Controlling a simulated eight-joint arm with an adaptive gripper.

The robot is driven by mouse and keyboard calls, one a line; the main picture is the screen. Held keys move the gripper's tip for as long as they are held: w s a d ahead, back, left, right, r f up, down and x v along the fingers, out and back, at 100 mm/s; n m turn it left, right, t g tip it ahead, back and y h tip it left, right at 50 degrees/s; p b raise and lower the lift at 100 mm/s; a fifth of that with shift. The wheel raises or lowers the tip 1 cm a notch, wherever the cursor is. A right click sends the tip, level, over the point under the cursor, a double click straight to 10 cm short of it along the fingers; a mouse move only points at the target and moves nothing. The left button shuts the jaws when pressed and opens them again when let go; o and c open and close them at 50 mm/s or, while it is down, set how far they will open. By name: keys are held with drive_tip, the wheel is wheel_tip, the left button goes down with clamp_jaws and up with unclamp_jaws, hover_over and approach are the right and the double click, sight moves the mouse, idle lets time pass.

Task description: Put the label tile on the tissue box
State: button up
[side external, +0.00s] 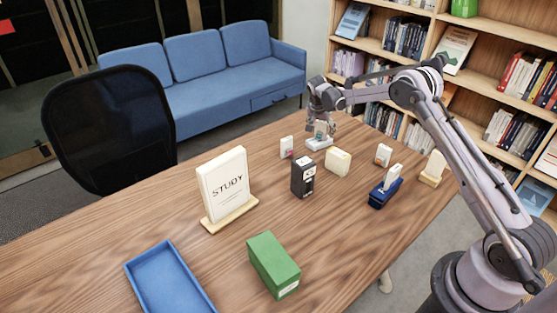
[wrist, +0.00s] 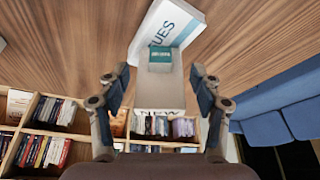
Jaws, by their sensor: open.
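The tissue box (side external: 319,144) is a low white box with teal print at the far end of the table. It also shows in the wrist view (wrist: 178,22), with the letters "UES" readable. The label tile (wrist: 157,88), pale with a teal patch, appears to stand on the tissue box; the exact contact is hard to see. It also shows small in the side view (side external: 320,131). My gripper (wrist: 159,74) is open, one finger on each side of the tile, with gaps visible. In the side view my gripper (side external: 321,122) is just above the box.
Nearby stand a small white tile (side external: 286,147), a dark box (side external: 303,178), a cream block (side external: 338,161), another tile (side external: 383,154) and a blue holder (side external: 378,199). A STUDY sign (side external: 225,186), green box (side external: 272,264) and blue tray (side external: 134,271) are nearer the camera.

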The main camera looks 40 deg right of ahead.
drive_tip(key=shift+r, duration=0.1)
drive_tip(key=v, duration=1.2)
drive_tip(key=s+a+r+n+t+y, duration=0.25)
drive_tip(key=s+a+r+n, duration=0.45)
drive_tip(key=s+a+r, duration=0.5)
drive_tip(key=s+a+f+n+t+y, duration=0.1)
drive_tip(key=s+a+f+n, duration=0.1)
drive_tip(key=s, duration=0.8)
drive_tip(key=s+a+f+n+t, duration=0.2)
drive_tip(key=s+a+n, duration=0.2)
drive_tip(key=s, duration=0.6)
drive_tip(key=shift+a+n+y, duration=0.3)
drive_tip(key=shift+a+y, duration=0.05)
drive_tip(key=shift+a, duration=0.75)
